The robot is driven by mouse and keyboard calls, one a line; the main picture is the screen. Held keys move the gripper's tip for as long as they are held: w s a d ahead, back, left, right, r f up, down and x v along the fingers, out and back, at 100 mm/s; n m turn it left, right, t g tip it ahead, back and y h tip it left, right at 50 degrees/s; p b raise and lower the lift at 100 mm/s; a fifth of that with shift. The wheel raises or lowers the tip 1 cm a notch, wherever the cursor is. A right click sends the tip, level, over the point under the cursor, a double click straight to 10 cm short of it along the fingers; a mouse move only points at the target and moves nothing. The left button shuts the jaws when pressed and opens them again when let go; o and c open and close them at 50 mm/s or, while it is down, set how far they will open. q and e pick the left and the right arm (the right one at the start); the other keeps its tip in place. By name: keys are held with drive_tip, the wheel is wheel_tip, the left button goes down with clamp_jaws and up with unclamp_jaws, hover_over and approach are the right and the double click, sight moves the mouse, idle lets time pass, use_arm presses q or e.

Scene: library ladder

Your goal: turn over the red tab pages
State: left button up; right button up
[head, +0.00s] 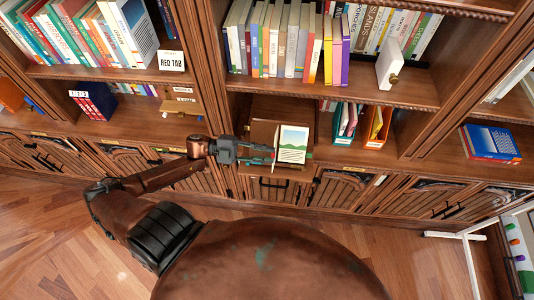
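A page with a landscape picture (292,143) stands tilted on the lower middle shelf, in front of a brown block or book (264,133). A thin red and white edge shows at the page's left side. My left gripper (264,154) reaches in from the left, its dark fingers beside that edge. It is too small to tell whether they touch it or are closed on it. A white sign reading RED TAB (171,60) stands on the upper left shelf. No separate red tab can be made out. My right gripper is not in view.
Upright books (290,45) fill the upper middle shelf, with a white bookend (389,70) at right. Teal (345,124) and orange (377,127) files stand right of the page. A blue book stack (490,143) lies far right. Cabinet doors lie below the shelf.

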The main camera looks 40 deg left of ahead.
use_arm(q)
drive_tip(key=v, duration=1.2)
drive_tip(key=shift+d, duration=0.1)
idle(0.5)
